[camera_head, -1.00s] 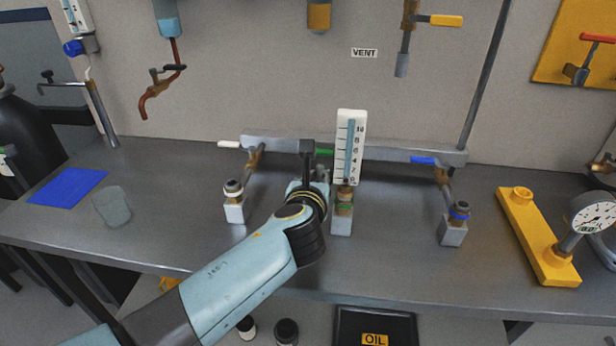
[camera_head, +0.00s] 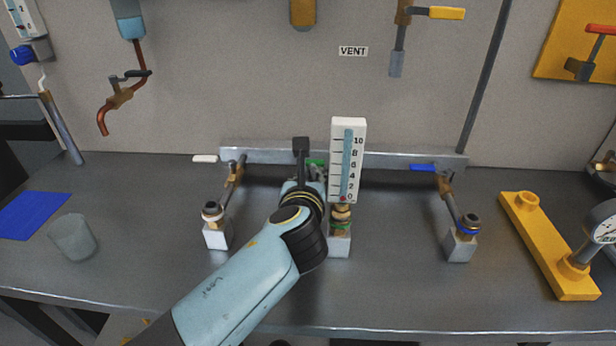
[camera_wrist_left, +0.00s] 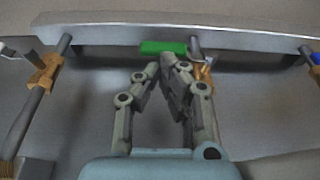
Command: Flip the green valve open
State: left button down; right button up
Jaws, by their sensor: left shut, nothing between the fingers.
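The green valve's handle (camera_wrist_left: 163,48) lies crosswise, parallel to the grey manifold bar (camera_wrist_left: 130,30) behind it. Its brass body (camera_wrist_left: 204,74) shows to the right of my left fingertips. In the head view, only a small piece of the green handle (camera_head: 316,163) shows between my left arm and the white flow gauge (camera_head: 348,150). My left gripper (camera_wrist_left: 172,64) is shut and empty. Its tips are just in front of the handle, near its right end; I cannot tell if they touch it. My right gripper is not in view.
A white-handled valve (camera_head: 205,158) is on the left and a blue-handled valve (camera_head: 423,167) on the right of the same bar. The gauge stands close on the right of my gripper. A yellow stand (camera_head: 548,245) is at the right, a cup (camera_head: 72,238) at the left.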

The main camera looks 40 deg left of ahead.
pick_arm(q)
jog(key=shift+w+a+r+h+p, duration=0.15)
jog(key=shift+h+p, duration=0.15)
jog(key=shift+p, duration=0.15)
jog(key=shift+m, duration=0.4)
jog(key=shift+a+p, duration=0.1)
jog(key=shift+p, duration=0.2)
